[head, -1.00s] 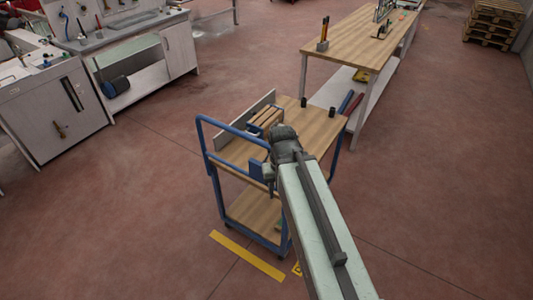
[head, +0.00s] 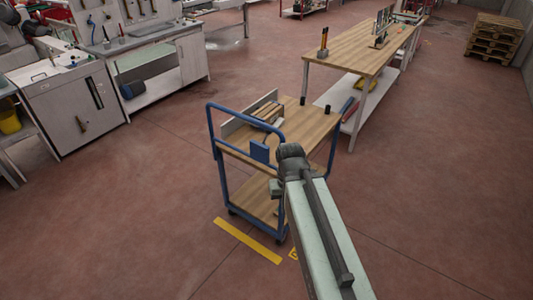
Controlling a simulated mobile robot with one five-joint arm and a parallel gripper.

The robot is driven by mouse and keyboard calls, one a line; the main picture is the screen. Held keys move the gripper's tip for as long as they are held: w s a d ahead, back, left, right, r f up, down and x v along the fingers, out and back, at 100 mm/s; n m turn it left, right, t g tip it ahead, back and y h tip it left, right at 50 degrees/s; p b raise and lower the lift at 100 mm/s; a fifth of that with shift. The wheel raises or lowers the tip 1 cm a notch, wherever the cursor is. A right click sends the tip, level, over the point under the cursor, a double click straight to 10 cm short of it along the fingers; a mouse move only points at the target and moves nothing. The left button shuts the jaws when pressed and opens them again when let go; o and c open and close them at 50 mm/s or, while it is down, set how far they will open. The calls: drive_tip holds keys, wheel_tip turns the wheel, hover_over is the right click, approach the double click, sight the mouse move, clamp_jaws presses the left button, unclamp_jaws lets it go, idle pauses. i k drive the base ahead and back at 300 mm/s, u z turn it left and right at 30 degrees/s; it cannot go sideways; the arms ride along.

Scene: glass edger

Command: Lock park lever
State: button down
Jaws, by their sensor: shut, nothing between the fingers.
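The blue-framed cart (head: 214,150) stands in the middle of the head view, with wooden upper and lower shelves. A blue plate or box (head: 259,151) sits at its near side, below the top edge. A thin pale bar slants up from near this box; I cannot tell whether it is the park lever or which position it is in. My arm reaches in from the bottom right, and its dark joint covers the cart's near right corner. My gripper is hidden behind the arm, so its distance from the cart does not show.
A long workbench (head: 345,48) stands behind right, grey cabinets (head: 70,105) at left.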

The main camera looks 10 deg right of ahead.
sight(268, 132)
drive_tip(key=z, duration=0.05)
drive_tip(key=k, duration=0.45)
drive_tip(key=u, duration=0.6)
drive_tip(key=i, duration=1.2)
drive_tip(key=u, duration=0.95)
drive_tip(key=k, duration=0.85)
drive_tip(key=u, duration=0.1)
drive_tip(key=i, duration=0.95)
drive_tip(key=z, duration=0.05)
